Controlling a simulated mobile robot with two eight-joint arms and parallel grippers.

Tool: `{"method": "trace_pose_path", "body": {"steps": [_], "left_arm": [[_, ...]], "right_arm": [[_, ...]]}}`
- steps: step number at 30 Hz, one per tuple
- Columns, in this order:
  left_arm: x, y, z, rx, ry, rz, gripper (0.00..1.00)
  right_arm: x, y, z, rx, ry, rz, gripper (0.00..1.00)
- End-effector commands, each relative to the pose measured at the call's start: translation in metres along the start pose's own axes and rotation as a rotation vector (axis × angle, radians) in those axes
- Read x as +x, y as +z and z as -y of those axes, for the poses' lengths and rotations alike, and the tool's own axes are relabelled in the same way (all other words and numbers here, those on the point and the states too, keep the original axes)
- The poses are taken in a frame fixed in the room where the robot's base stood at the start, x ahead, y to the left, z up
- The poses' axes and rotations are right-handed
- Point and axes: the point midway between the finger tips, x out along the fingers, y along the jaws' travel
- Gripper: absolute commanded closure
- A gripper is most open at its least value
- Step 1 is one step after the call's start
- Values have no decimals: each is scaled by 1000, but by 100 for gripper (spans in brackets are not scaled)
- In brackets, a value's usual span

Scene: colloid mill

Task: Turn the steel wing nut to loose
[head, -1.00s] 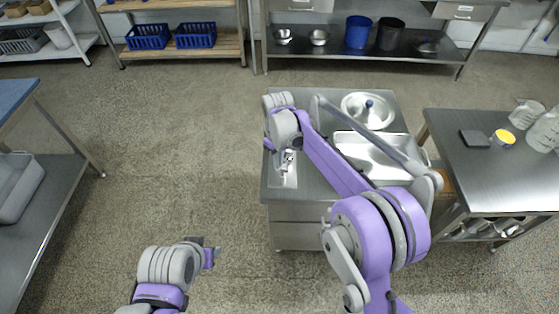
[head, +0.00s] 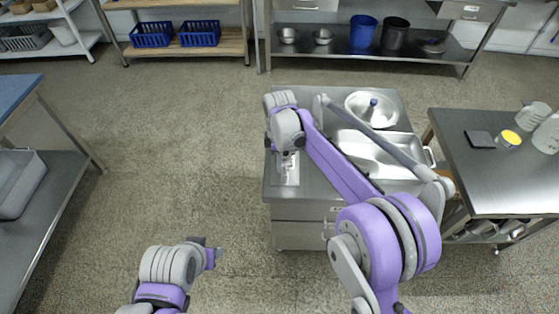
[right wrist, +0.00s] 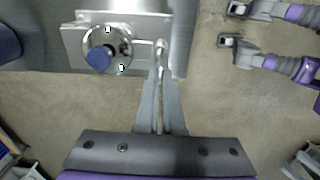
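The mill shows in the right wrist view as a round shiny steel body (right wrist: 122,46) with a blue knob (right wrist: 98,60) on a flat steel plate. A small pale steel piece, apparently the wing nut (right wrist: 160,47), stands at the tips of my right gripper (right wrist: 160,70). Its fingers are close together around or against this piece; whether they press on it is unclear. In the head view my right gripper (head: 288,157) is above the cabinet's front left, and my arm hides most of the mill there. My left gripper (head: 212,253) is low over the floor, away from the cabinet.
A side table (head: 495,175) at the right holds jars and a yellow-topped container (head: 507,140). A shelf table (head: 45,205) stands at the left. Open floor lies between.

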Motion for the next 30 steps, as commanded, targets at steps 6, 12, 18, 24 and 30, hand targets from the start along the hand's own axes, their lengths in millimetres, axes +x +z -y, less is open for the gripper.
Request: {"method": "trace_pose_path", "body": {"steps": [6, 12, 18, 24, 30], "left_arm": [[0, 0, 0, 0, 0, 0, 53], [0, 0, 0, 0, 0, 0, 53], [0, 0, 0, 0, 0, 0, 53], [0, 0, 0, 0, 0, 0, 53], [0, 0, 0, 0, 0, 0, 53]], "right_arm": [[-1, 0, 0, -26, 2, -1, 100], [-1, 0, 0, -28, 2, -1, 100], [-1, 0, 0, -27, 2, 0, 86], [0, 0, 0, -26, 1, 0, 65], [-1, 0, 0, -26, 1, 0, 65]]}}
